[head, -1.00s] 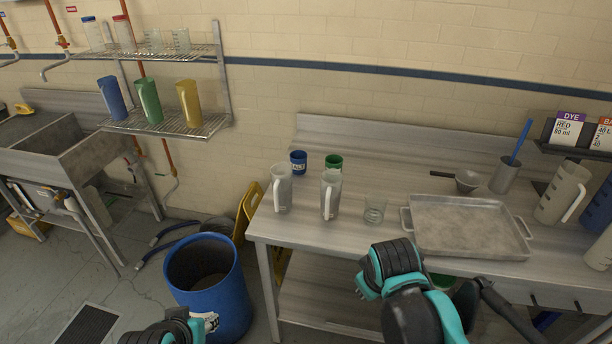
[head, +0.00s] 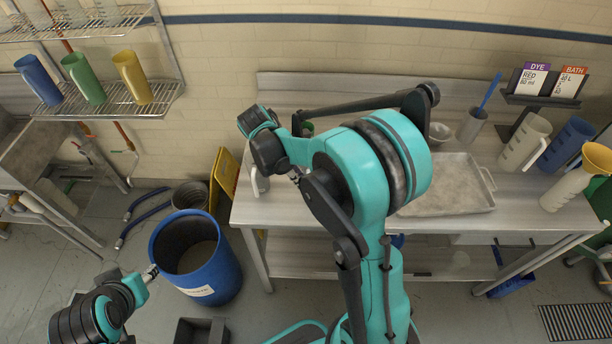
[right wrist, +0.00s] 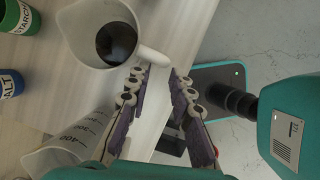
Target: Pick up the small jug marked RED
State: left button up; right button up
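A pale jug (right wrist: 105,35) holding dark liquid shows in the right wrist view, its handle close to my right fingertips. A second pale graduated jug (right wrist: 68,142) is at lower left there. One pale jug (head: 259,180) shows partly in the head view at the table's left end; my right arm hides the area beside it. I can read no RED mark on any jug. My right gripper (right wrist: 158,75) is open, its purple-padded fingers apart beside the handle. My left gripper (head: 150,273) is over the floor near the blue barrel; its fingers are too small to judge.
A green STARCH cup (right wrist: 18,15) and blue SALT cup (right wrist: 9,84) stand near the jugs. A metal tray (head: 450,190), larger jugs (head: 525,143) and a card rack (head: 545,98) reading RED are further right. A blue barrel (head: 196,262) stands left of the table (head: 290,212).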

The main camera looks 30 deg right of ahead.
aim_at(308, 199)
jog(key=b+x, duration=0.1)
jog(key=x, duration=0.6)
jog(key=shift+a, duration=0.1)
jog(key=shift+c, duration=0.4)
grip_shut()
